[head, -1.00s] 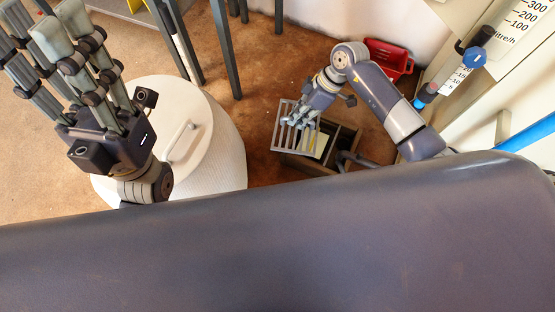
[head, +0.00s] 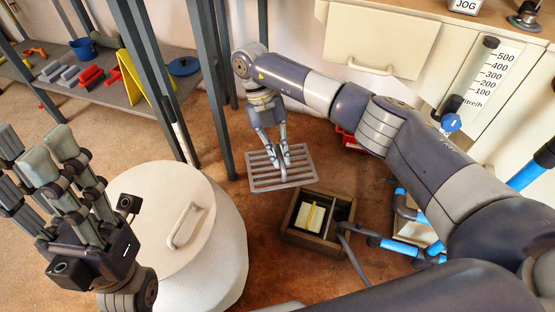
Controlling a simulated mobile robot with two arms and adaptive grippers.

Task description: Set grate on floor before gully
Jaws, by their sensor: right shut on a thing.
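My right gripper (head: 282,168) is shut on the grate from above. The gully (head: 290,232), an open wooden-sided box with two compartments, lies just below and right of the grate in the picture. A pale block with a yellow strip (head: 311,216) is in its left compartment. My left gripper (head: 55,165) is raised at the left, fingers spread, open and empty.
A white lidded drum (head: 210,235) stands between my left gripper and the gully. Grey table legs (head: 210,70) rise behind the grate. Blue pipes (head: 400,245) and a red container (head: 350,140) are at the right. A low shelf (head: 140,100) holds tools.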

